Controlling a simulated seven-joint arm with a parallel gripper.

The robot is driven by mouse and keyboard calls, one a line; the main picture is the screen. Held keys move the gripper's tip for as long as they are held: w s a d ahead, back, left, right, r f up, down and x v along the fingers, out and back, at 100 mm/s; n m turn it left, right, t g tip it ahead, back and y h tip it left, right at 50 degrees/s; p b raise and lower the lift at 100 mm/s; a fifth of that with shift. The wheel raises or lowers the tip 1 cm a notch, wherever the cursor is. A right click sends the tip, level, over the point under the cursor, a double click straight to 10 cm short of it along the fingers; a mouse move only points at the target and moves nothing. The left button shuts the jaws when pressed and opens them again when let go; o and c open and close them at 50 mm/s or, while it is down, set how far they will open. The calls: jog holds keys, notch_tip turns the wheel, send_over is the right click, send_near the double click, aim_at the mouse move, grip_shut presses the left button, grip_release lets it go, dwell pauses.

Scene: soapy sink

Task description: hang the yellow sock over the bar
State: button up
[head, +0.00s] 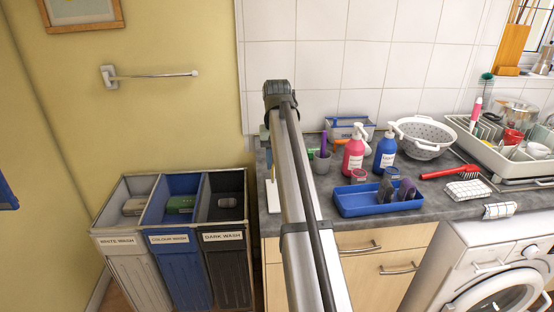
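The bar (155,75) is a thin, pale rail fixed to the yellow wall at the upper left by a mount at its left end. Its right end is free, and nothing hangs on it. I cannot make out a yellow sock anywhere in the head view. My arm rises through the middle of the picture and hides part of the counter and wall behind it. My gripper's fingers do not show, so I cannot see whether they hold anything.
Three bins stand below the bar: white wash (118,241), colour wash (169,239) and dark wash (222,237), each with something inside. The counter (440,201) holds a blue tray (352,207), a red bottle (353,157), a blue bottle (386,152) and a colander (423,137). The wall around the bar is clear.

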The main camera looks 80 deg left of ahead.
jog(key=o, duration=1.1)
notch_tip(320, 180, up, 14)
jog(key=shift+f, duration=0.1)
